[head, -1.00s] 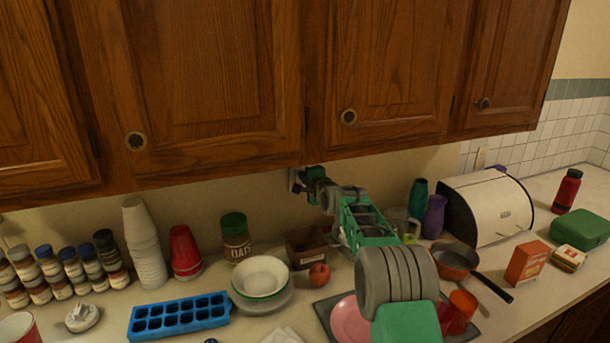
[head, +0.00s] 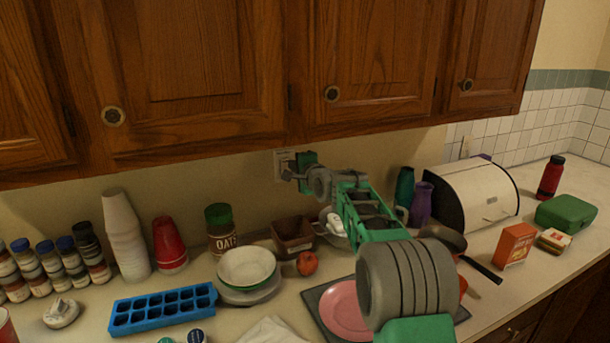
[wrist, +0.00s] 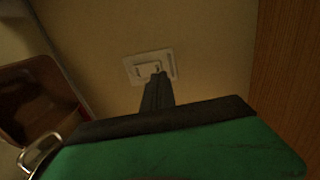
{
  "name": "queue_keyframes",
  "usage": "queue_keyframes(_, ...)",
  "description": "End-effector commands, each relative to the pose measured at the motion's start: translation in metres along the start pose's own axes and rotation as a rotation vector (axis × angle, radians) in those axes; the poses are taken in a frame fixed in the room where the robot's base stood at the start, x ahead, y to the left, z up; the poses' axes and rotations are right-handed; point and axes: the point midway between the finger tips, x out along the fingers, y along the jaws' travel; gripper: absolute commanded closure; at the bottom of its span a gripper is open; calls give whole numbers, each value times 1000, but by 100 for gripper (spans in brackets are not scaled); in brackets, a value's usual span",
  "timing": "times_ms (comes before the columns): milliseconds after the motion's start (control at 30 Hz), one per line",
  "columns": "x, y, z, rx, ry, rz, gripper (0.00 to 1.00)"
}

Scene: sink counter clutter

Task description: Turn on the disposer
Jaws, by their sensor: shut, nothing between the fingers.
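A pale wall plate (head: 280,156), which looks like the disposer switch, is on the wall just under the upper cabinets. In the wrist view the plate (wrist: 133,66) shows a rectangular outlined middle; whether its switch is on or off cannot be told. My gripper (head: 288,173) is shut and empty, its fingertips over the lower part of the plate in the head view. In the wrist view the dark fingers (wrist: 158,80) reach the lower middle of the plate and hide part of it. Whether they touch it is unclear.
Below my arm stand a brown box (head: 292,236), an oats jar (head: 221,230), stacked bowls (head: 247,266) and a red apple (head: 310,264). A teal bottle (head: 404,186) and a bread box (head: 490,194) stand to the right. Upper cabinets (head: 370,60) hang close above my gripper.

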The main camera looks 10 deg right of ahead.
Motion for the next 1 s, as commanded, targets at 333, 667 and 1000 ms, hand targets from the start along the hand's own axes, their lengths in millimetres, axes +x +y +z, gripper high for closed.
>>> queue_keyframes(333,-64,-12,-12,4,15,3,100)
queue_keyframes(667,-68,-14,-10,3,12,4,100)
queue_keyframes(1000,-176,75,47,-517,-66,387,100)
